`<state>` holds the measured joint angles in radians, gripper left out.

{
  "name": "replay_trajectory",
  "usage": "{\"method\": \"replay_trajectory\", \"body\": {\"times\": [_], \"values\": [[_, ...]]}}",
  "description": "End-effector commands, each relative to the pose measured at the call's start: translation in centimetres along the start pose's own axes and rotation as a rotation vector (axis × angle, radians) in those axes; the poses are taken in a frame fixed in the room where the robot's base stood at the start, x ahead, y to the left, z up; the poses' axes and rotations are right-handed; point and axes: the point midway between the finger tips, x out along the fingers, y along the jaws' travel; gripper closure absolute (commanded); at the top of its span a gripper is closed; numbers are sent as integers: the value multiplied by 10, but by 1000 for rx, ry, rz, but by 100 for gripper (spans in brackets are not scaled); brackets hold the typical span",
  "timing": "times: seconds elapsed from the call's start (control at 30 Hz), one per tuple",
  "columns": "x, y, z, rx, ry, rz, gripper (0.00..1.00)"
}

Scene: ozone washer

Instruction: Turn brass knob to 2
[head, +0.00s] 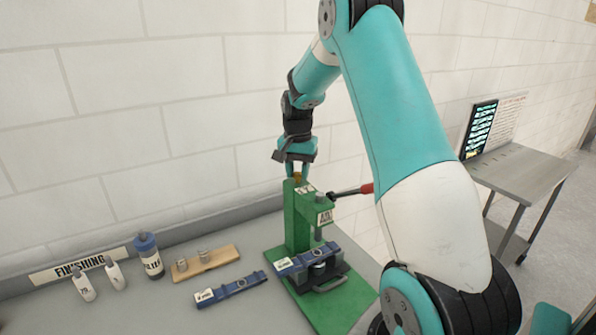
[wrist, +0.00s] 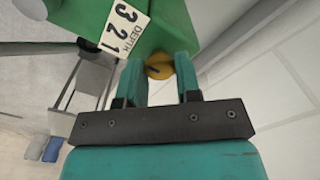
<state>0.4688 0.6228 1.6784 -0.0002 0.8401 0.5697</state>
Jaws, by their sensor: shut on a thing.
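The brass knob (wrist: 158,66) sits on the top of the green press (head: 298,225). In the head view a small part of the knob (head: 297,177) shows below my gripper (head: 298,172). In the wrist view my gripper (wrist: 159,60) has one finger on each side of the knob and is shut on it. A white plate (wrist: 125,22) beside the knob reads DEPTH with 3, 2 and 1. A dark mark shows on the knob, but I cannot tell which number it points to.
A red-handled lever (head: 352,191) sticks out right of the press. A blue strap-like part (head: 307,258) lies in the press, another (head: 230,289) on the bench. A metal table (head: 522,168) stands right.

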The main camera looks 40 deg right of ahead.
Motion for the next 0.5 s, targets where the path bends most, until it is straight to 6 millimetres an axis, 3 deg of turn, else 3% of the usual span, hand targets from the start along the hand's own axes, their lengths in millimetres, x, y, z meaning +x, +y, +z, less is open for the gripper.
{"method": "replay_trajectory", "body": {"times": [0.27,0.3,0.4,0.5], "values": [[0,0,0,-1,0,0,92],[0,0,0,0,0,0,66],[0,0,0,0,0,0,43],[0,0,0,0,0,0,43]]}}
